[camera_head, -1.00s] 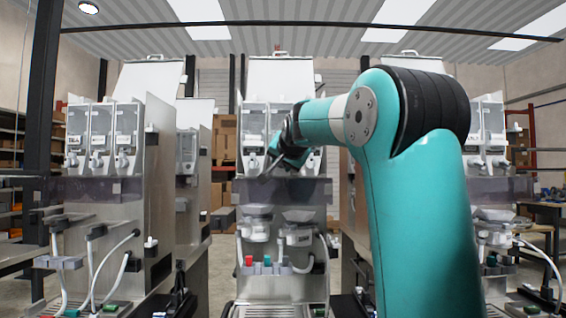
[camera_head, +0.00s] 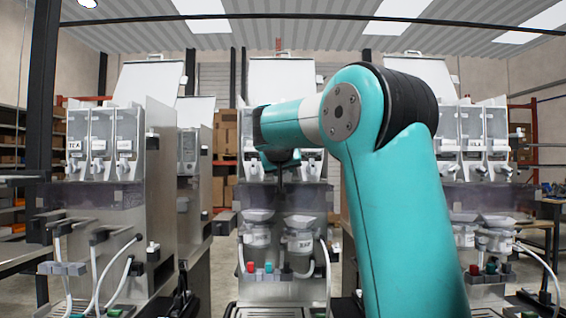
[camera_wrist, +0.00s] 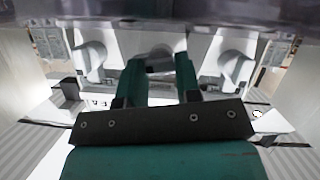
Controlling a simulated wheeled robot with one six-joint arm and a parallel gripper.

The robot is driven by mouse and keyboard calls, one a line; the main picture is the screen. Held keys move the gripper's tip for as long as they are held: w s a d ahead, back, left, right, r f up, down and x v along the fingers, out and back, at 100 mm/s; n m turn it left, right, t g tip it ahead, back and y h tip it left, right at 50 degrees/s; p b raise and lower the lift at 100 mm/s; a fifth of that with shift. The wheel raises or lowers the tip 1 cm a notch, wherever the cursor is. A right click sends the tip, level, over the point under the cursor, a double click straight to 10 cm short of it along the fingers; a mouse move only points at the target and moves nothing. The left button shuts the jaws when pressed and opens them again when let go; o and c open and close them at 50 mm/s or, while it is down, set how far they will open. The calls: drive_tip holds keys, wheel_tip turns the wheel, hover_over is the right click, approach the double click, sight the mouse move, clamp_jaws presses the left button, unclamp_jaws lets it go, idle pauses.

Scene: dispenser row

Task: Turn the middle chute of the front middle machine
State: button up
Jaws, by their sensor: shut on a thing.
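The front middle machine (camera_head: 318,195) stands straight ahead, a steel dispenser with a raised white lid (camera_head: 280,78). My arm covers most of its row of canisters and chutes in the head view. In the wrist view the middle chute (camera_wrist: 158,57), a pale spout, sits between my two teal fingers. My gripper (camera_wrist: 160,68) is shut on it, one finger on each side. The other two chutes show in the wrist view, one at left (camera_wrist: 90,58) and one at right (camera_wrist: 236,62), both apart from the fingers. The chute's exact turn is hard to read.
Similar machines stand at left (camera_head: 158,190) and at right (camera_head: 470,200). Below the middle machine's chutes are white funnel bowls (camera_head: 258,214) and a holder with a red (camera_head: 250,266) and a teal piece. A smoky clear panel crosses below the chutes.

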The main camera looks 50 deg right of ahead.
drive_tip(key=n+g+h+p, duration=0.1)
drive_tip(key=n+h+p, duration=0.1)
drive_tip(key=n, duration=0.1)
drive_tip(key=shift+w+a+n+p, duration=0.15)
drive_tip(key=shift+n+p, duration=0.25)
drive_tip(key=shift+f+g, duration=0.1)
drive_tip(key=shift+g, duration=0.2)
drive_tip(key=o, duration=0.9)
drive_tip(key=b+v, duration=0.2)
drive_tip(key=v, duration=1.5)
drive_tip(key=shift+a, duration=0.2)
